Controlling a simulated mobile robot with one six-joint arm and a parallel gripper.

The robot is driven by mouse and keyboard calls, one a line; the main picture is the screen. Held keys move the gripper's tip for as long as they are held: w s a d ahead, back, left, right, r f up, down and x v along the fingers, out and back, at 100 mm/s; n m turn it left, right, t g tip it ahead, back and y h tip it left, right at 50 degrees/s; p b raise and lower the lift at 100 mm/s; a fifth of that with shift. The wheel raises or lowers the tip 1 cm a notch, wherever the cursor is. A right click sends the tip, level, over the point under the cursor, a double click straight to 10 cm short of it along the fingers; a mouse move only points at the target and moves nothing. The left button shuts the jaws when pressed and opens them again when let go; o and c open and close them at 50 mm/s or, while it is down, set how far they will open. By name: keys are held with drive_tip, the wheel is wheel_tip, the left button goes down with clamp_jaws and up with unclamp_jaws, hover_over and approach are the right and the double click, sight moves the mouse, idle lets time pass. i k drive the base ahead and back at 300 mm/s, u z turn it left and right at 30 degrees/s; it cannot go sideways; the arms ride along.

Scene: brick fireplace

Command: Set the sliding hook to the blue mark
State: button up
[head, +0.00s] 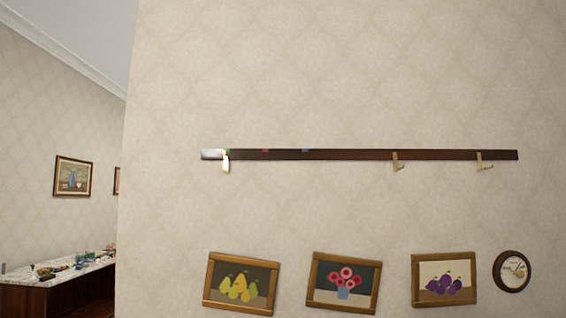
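A dark wooden rail (345,155) runs level across the wall. A small blue mark (305,151) shows on its upper edge, left of the rail's middle. A pale brass-coloured hook (226,161) sits near the left end, beside a whitish plate (212,154), well left of the blue mark. Two more brass-coloured hooks, one right of the middle (395,160) and one near the right end (481,161), are on the rail. Which hook slides is not clear from this view. My gripper is not in view.
A small red mark (266,150) lies between the left hook and the blue mark. Below the rail hang pictures of pears (208,284), flowers (312,284) and plums (416,283), and a round clock (512,254). A cluttered counter (40,301) stands far left.

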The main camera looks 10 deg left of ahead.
sight(225, 169)
drive_tip(key=z, duration=1.6)
drive_tip(key=k, duration=1.55)
drive_tip(key=u, duration=1.85)
drive_tip(key=i, duration=1.65)
drive_tip(key=u, duration=0.1)
